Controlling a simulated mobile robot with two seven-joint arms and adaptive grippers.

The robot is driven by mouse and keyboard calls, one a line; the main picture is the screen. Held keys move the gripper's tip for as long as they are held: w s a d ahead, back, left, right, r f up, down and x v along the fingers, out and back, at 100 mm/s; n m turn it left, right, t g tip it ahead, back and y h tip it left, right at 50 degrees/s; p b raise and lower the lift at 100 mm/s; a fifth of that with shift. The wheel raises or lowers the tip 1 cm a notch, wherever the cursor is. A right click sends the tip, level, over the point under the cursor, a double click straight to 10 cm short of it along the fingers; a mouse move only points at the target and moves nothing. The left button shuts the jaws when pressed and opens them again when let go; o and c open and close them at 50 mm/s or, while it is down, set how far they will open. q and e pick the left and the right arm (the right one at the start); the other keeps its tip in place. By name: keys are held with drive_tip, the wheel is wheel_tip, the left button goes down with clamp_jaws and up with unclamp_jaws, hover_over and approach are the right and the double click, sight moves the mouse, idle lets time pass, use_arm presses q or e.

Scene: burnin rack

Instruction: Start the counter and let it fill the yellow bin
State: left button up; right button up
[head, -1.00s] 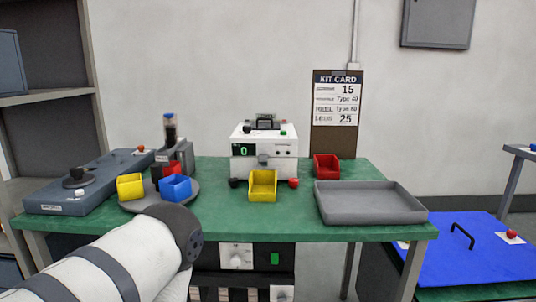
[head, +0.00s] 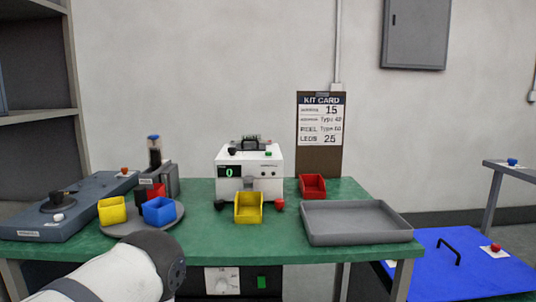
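The counter (head: 262,158) is a white box at the back middle of the green table. Its green display reads 0. Another yellow bin (head: 112,211) sits on the round grey turntable at the left. One of my arms comes in at the lower left, but neither gripper is in view.
A blue bin (head: 159,211) and a red bin share the turntable (head: 140,228). A grey device (head: 68,212) lies at the far left. Another red bin (head: 313,187), a grey tray (head: 356,235) and a kit card (head: 320,120) are at the right. Dark and red knobs flank the yellow bin.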

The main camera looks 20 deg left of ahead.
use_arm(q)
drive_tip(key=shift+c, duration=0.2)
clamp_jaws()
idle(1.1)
